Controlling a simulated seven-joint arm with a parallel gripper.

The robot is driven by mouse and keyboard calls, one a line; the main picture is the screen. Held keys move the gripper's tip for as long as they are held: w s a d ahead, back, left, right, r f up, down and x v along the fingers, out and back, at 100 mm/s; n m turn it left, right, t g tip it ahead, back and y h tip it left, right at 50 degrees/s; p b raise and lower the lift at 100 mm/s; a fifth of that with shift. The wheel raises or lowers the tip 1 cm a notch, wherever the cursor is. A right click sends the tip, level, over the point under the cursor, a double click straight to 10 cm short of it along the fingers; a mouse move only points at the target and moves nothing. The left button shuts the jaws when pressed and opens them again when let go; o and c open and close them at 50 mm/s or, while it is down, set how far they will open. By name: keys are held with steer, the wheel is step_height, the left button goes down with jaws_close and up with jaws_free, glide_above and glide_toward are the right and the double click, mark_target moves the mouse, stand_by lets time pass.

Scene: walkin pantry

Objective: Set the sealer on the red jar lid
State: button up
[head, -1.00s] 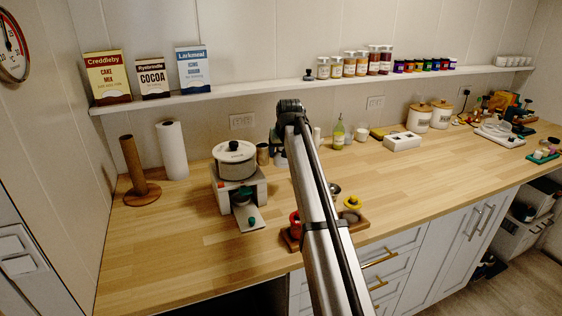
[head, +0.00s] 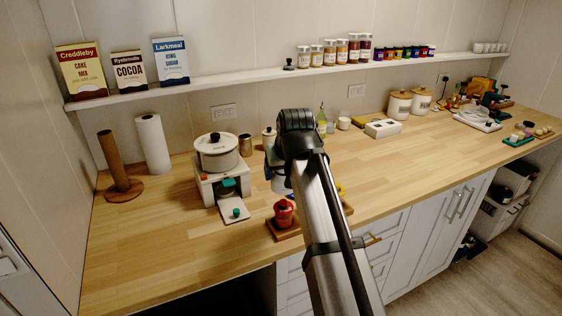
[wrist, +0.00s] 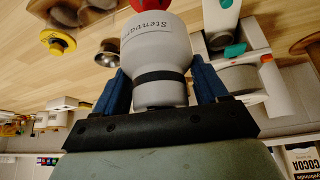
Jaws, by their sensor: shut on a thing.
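My gripper (wrist: 161,78) is shut on the sealer (wrist: 160,48), a pale grey bottle-shaped body with a dark band and printed lettering, between two blue fingers. Its wide end points away from the gripper. In the head view, my arm hides most of the gripper and sealer; a grey part of the sealer (head: 279,184) shows just behind the red jar. The red jar with its red lid (head: 283,207) stands upright on a wooden board at the counter's front. In the wrist view, a red piece (wrist: 146,4) shows beyond the sealer's wide end; contact cannot be told.
A yellow-lidded item (wrist: 57,41) and a metal bowl (wrist: 107,55) are near the red jar. A white stand with a pot (head: 216,152) is to its left, a paper towel roll (head: 153,145) farther left. The counter's front left is clear.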

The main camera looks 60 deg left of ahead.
steer(key=shift+f, duration=3.2)
steer(key=shift+f, duration=0.8)
stand_by(0.3)
steer(key=o, duration=1.2)
steer(key=shift+o, duration=0.2)
steer(key=shift+r, duration=3.5)
